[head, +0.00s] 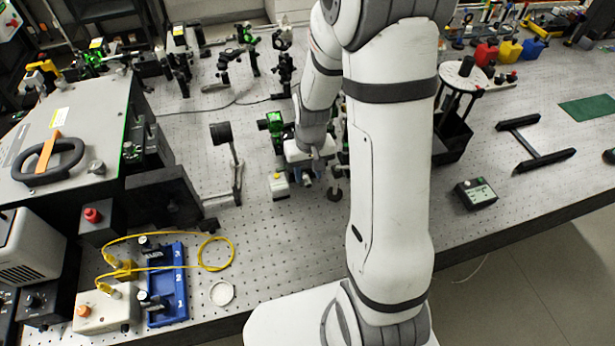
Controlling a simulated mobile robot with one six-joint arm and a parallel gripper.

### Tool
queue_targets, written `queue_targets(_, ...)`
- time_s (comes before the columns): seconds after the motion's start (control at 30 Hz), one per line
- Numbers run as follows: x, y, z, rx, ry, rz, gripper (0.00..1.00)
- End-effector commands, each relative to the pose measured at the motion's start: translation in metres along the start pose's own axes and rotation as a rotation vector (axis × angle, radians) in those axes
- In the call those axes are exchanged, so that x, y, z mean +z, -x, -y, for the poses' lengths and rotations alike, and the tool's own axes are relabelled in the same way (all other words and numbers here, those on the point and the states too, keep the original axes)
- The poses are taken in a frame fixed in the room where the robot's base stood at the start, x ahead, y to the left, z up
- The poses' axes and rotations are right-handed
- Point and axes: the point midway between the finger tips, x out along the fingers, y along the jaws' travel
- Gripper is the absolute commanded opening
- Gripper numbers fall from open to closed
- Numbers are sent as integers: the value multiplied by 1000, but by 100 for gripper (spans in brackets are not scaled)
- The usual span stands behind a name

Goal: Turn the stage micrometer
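My gripper (307,178) is low over the optical bench, left of my large white arm link, among a cluster of small optical parts. Its fingers are small and partly hidden by the wrist, so I cannot tell whether they are open or shut. A small pale block with a yellow top (279,185) stands just left of the gripper. A green-marked mount (272,123) stands behind it. I cannot make out the stage micrometer for certain; it may be in this cluster, partly covered by my wrist.
A blue numbered rack (166,285) with a yellow fibre loop (216,252) is at front left. A large grey instrument (70,130) fills the left. At right are a black H-shaped stand (536,147) and a small control box (475,194).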

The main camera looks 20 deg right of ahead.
Motion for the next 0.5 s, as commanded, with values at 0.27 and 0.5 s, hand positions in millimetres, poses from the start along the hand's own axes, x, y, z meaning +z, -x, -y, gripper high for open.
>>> queue_targets(0.27, -1, 41, 0, 0, 0, -3, 39)
queue_targets(0.5, 0, 52, 0, 0, -1, 0, 39)
